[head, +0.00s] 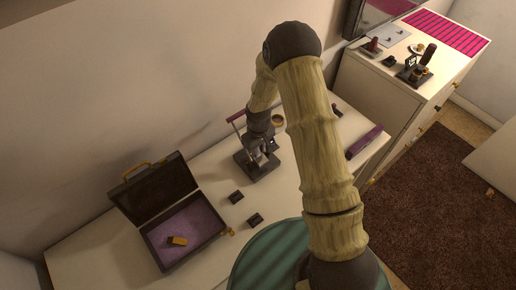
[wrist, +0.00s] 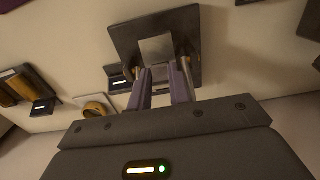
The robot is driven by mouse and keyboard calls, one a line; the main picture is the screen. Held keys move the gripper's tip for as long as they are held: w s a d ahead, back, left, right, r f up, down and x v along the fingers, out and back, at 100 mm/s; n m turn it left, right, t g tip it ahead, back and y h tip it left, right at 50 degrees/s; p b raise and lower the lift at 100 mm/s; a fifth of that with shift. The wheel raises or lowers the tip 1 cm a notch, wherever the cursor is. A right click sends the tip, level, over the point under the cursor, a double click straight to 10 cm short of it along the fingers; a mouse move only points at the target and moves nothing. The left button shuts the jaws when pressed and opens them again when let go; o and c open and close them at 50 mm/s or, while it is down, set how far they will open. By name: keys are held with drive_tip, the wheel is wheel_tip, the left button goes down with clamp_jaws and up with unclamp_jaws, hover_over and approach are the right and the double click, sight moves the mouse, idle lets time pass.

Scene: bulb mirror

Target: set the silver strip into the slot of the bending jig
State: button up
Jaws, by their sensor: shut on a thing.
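The bending jig, a dark square base (head: 262,176) with uprights on it, stands on the white table in the head view. In the wrist view its dark plate (wrist: 126,37) lies just beyond the fingertips. My gripper (wrist: 162,72) is over the jig with its two purple-grey fingers close together. A pale grey flat piece (wrist: 157,48), which looks like the silver strip, shows at the fingertips, and my gripper is shut on it. In the head view the gripper (head: 260,147) is partly hidden against the jig. The slot, and whether the strip is in it, cannot be made out.
An open dark case (head: 185,262) with purple lining holds a small yellow-and-black piece. Two dark blocks (head: 236,197) (head: 255,220) lie between case and jig. A purple bar (head: 364,141) lies at the table's right edge. A teal round top (head: 262,262) is in front.

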drive_tip(key=shift+f+b, duration=0.35)
drive_tip(key=shift+f, duration=0.1)
idle(0.3)
drive_tip(key=o, duration=0.9)
drive_tip(key=shift+o, duration=0.2)
drive_tip(key=shift+r, duration=0.1)
drive_tip(key=shift+w+r, duration=0.15)
drive_tip(key=shift+r, duration=0.05)
wheel_tip(320, 180, up, 17)
drive_tip(key=b, duration=0.3)
drive_tip(key=shift+s, duration=0.25)
drive_tip(key=shift+f, duration=0.1)
